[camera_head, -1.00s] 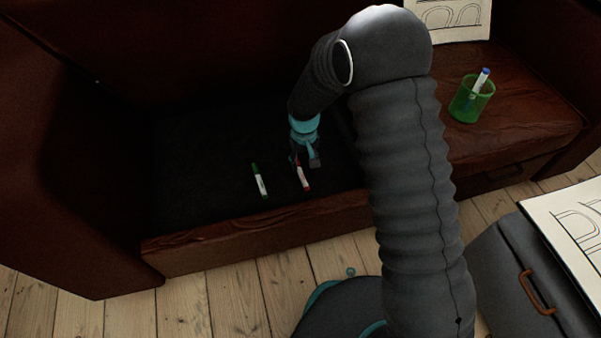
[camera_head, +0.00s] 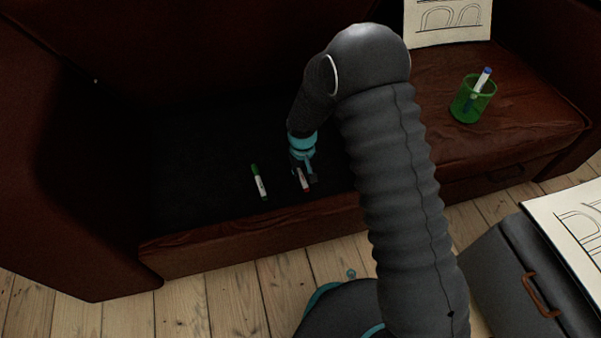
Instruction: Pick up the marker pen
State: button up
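Two marker pens lie on the dark seat of the brown leather sofa. The green-capped marker (camera_head: 259,183) lies bare on the left. The red marker (camera_head: 304,180) lies to its right, right under my gripper (camera_head: 303,172). My gripper points down at the red marker, with its fingers at or around the upper part of the pen. The fingers are small and dark here, and I cannot tell whether they are closed on it. A third marker, blue-capped (camera_head: 483,79), stands in a green cup (camera_head: 471,101) on the right part of the seat.
The sofa's front edge (camera_head: 250,232) runs just in front of the markers. Its left arm (camera_head: 60,200) and backrest rise around the seat. A drawing sheet (camera_head: 447,18) stands behind the cup. A dark case (camera_head: 515,275) with a brown handle is at lower right.

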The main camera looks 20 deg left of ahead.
aim_at(301, 177)
grip_shut()
jog(key=shift+r, duration=0.5)
jog(key=r, duration=0.2)
jog(key=shift+s+a+r+p, duration=0.15)
jog(key=shift+a+r+p, duration=0.05)
jog(key=shift+r+p, duration=0.2)
jog(key=s+a, duration=0.3)
jog(key=a, duration=0.1)
jog(key=s+a, duration=0.4)
jog(key=a, duration=0.1)
jog(key=s+a, duration=0.4)
jog(key=shift+s+a+f+p, duration=0.15)
jog(key=shift+s+p, duration=0.05)
jog(key=shift+p, duration=0.15)
